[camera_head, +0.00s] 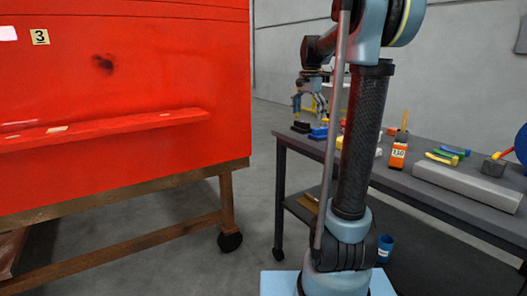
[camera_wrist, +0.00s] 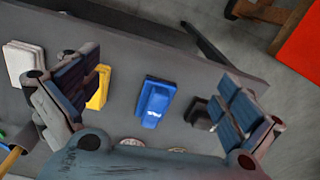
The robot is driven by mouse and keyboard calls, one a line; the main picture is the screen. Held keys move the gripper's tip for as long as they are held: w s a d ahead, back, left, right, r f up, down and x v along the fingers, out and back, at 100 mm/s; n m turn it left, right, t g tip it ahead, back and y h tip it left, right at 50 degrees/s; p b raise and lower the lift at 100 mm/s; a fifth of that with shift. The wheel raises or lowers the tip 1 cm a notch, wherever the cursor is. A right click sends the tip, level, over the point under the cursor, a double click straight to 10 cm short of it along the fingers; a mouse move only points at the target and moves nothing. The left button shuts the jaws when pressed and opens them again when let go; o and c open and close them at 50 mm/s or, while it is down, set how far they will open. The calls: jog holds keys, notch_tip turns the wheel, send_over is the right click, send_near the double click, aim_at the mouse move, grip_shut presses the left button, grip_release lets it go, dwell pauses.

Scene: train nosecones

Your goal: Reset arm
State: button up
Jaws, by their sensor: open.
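My gripper (camera_head: 310,104) hangs above the left end of the grey table (camera_head: 455,201) in the head view. In the wrist view my gripper (camera_wrist: 150,100) has its two fingers spread wide apart with nothing between them in its grasp. Below it on the tabletop lie a blue block-like tool (camera_wrist: 154,101), a yellow item (camera_wrist: 98,88) partly behind the left finger, and a black item (camera_wrist: 197,112) beside the right finger. In the head view my arm hides part of the table.
A red panel (camera_head: 130,85) on a wooden wheeled frame (camera_head: 120,240) stands at the left. The table also holds an orange bottle (camera_head: 398,153), a long grey block (camera_head: 467,185) and coloured clamps (camera_head: 445,155). A blue cup (camera_head: 385,247) is on the lower shelf. Floor between frame and table is clear.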

jog(key=s+f+n, duration=0.3)
jog(key=s+f, duration=0.5)
jog(key=s, duration=0.3)
jog(key=s+f+n+t, duration=0.1)
jog(key=s+f+n, duration=0.3)
jog(key=s+f, duration=0.5)
jog(key=s+d+f+n+t, duration=0.1)
jog(key=s+f+n, duration=0.2)
jog(key=s+f, duration=0.5)
jog(key=s, duration=0.6)
jog(key=shift+f, duration=0.2)
